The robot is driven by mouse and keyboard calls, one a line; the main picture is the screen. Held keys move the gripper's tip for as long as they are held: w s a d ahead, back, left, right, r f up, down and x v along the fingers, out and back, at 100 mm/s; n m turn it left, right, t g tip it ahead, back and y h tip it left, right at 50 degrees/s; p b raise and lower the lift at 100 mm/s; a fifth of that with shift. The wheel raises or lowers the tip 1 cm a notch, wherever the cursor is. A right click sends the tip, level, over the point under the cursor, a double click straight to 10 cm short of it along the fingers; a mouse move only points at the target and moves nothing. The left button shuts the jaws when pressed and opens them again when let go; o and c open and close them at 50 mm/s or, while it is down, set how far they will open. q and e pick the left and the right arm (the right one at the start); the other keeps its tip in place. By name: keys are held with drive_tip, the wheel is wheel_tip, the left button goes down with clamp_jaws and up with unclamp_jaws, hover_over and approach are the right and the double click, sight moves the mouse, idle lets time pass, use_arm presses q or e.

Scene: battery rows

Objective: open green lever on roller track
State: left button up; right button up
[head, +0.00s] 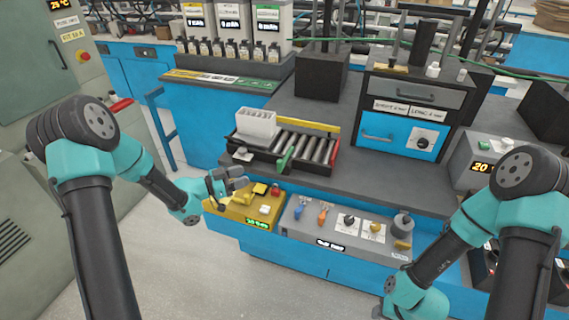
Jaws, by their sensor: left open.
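The roller track (313,147) lies on the dark bench top near the middle, with a yellow rail behind it. The green lever (285,159) stands tilted at the track's front edge. A white ribbed battery case (256,124) sits at the track's left end. My left gripper (240,178) is open and empty, in front of and left of the lever, above the yellow control box, apart from the lever. My right arm comes in from the right; its gripper is hidden or beyond the bottom edge.
A yellow box (238,217) with buttons and a grey panel (300,233) with orange and blue levers stand along the bench front. A blue-fronted tester (377,138) stands behind right of the track. The grey bench top right of the track is clear.

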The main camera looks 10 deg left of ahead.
use_arm(q)
drive_tip(key=x, duration=1.6)
drive_tip(key=shift+w, duration=0.15)
drive_tip(key=shift+c, duration=0.2)
clamp_jaws()
